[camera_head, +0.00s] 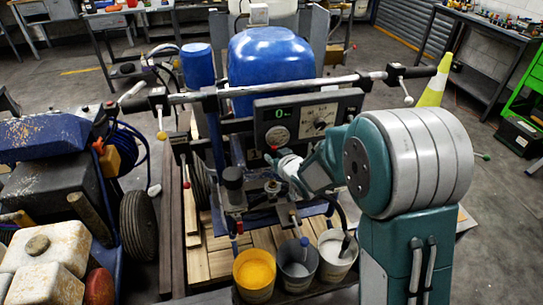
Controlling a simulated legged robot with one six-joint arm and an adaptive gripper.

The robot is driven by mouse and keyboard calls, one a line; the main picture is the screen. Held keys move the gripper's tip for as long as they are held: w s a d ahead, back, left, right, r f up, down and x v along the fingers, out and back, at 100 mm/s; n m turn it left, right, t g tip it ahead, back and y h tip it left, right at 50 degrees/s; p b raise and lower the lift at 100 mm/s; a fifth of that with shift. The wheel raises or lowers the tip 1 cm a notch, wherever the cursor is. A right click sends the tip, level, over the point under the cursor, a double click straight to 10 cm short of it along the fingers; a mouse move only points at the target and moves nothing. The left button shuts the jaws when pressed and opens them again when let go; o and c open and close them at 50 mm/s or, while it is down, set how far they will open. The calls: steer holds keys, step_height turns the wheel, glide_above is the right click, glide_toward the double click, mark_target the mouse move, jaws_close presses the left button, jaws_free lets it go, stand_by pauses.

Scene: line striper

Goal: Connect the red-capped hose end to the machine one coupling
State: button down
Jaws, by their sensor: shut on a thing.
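The striping machine has a blue tank (270,62), a handlebar and a dark control panel (308,118) with a gauge and a green lit display. My gripper (283,163) is in front of the panel's lower edge, small and partly hidden by my teal wrist. It is shut on what appears to be the hose end; a small red spot (273,148) shows at its tip. A black hose (341,212) hangs below my wrist toward the buckets. Dark metal fittings (234,180) stand just left of and below my gripper. I cannot tell which is the coupling, or whether anything touches it.
A yellow bucket (254,274), a grey bucket (298,264) and a white bucket (335,254) stand below my gripper. A second, worn blue machine (60,135) is at left. A yellow cone (435,82) and a workbench (480,30) are at right. Open floor lies between.

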steer(key=shift+d+f, duration=0.25)
steer(key=shift+d, duration=0.15)
steer(key=shift+d+f, duration=0.15)
steer(key=shift+f, duration=0.15)
steer(key=a+f, duration=0.2)
steer(key=f, duration=0.1)
steer(key=shift+a+f, duration=0.1)
steer(key=shift+f, duration=0.25)
steer(key=shift+d+f, duration=0.45)
steer(key=shift+d, duration=0.15)
steer(key=shift+a, duration=0.35)
steer(key=shift+d, duration=0.15)
steer(key=shift+d, duration=0.3)
steer(key=shift+a, duration=0.25)
